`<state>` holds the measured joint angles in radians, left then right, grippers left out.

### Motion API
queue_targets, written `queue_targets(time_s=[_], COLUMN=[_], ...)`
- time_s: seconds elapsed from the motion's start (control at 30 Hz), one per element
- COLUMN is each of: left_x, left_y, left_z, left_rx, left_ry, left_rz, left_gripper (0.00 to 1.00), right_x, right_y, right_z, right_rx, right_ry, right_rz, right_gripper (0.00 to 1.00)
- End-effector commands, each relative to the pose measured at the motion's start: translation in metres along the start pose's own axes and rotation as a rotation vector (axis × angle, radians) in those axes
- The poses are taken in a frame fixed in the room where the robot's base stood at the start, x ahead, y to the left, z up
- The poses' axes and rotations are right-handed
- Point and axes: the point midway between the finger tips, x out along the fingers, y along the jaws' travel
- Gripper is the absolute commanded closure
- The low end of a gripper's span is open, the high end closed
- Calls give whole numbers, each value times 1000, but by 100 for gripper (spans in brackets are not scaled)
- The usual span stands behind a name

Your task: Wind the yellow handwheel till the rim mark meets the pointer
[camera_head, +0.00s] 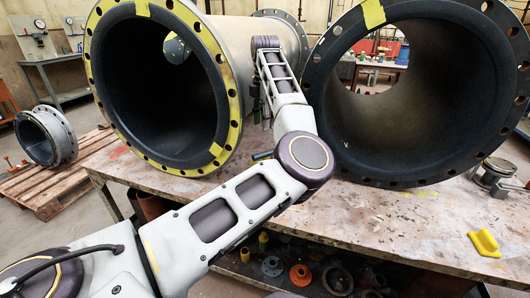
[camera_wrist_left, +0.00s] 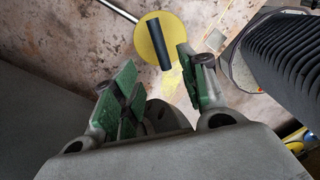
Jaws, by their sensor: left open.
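In the left wrist view, a yellow disc (camera_wrist_left: 172,29), which looks like the yellow handwheel, lies beyond my fingertips with a dark bar (camera_wrist_left: 152,46) across it. My left gripper (camera_wrist_left: 156,66) is open, its green-padded fingers apart, with the disc in line with the gap. Nothing is between the pads. In the head view my left arm reaches between two large flanged pipes, and its gripper is mostly hidden behind the arm. The handwheel cannot be made out there. I cannot make out a rim mark or a pointer. My right gripper is not in view.
The left pipe (camera_head: 238,82) has a yellow-marked flange; the right pipe (camera_head: 316,92) stands close by on the worn table (camera_head: 375,222). The table's front middle is clear.

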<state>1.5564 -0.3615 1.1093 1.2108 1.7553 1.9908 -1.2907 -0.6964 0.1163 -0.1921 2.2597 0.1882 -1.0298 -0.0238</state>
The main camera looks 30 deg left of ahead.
Motion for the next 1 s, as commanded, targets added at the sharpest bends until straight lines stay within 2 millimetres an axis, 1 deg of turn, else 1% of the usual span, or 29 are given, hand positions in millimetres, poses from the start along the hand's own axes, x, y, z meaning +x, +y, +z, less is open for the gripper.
queue_targets(time_s=[0.03,0.3,0.5,0.8,1.0], left_x=[7,41,66,103,120], left_y=[0,0,0,0,0], left_z=[0,0,0,0,0], left_rx=[0,0,0,0,0], left_ry=[1,0,1,0,0], left_rz=[-1,-1,0,-1,-1], left_gripper=[57,57,57,57,57], right_x=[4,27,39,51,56], right_y=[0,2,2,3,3], right_z=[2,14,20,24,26], right_rx=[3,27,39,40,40], right_ry=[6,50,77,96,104], right_rz=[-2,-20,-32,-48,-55], right_gripper=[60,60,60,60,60])
